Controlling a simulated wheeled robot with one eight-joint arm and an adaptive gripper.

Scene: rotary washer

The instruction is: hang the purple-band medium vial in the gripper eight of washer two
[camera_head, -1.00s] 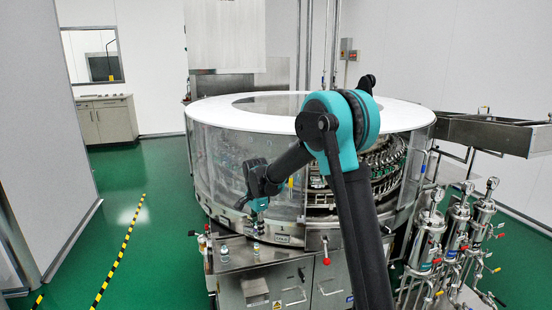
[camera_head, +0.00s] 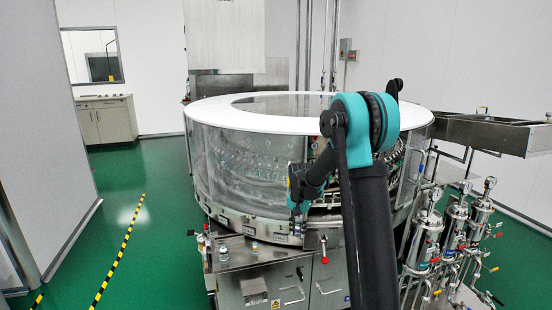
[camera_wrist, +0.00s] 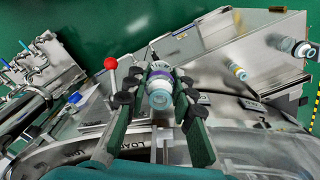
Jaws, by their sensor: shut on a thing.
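My gripper (camera_wrist: 158,96) is shut on the purple-band vial (camera_wrist: 160,84), which shows between the dark fingers in the wrist view. The vial has a pale, whitish end and a purple band. In the head view my gripper (camera_head: 297,218) is low at the front of the round washer (camera_head: 215,108), above the steel bench edge. The vial is too small there to make out clearly. The washer's inner ring of grippers (camera_head: 397,158) shows partly at its open right front, behind my arm. I cannot tell which is gripper eight.
Several vials stand on the steel bench (camera_head: 240,268), including a yellow-band one (camera_wrist: 237,71) and a teal-banded one (camera_wrist: 304,50). A red-knobbed lever (camera_head: 324,250) stands close to the gripper. Pipes and filter housings (camera_head: 440,235) are at right.

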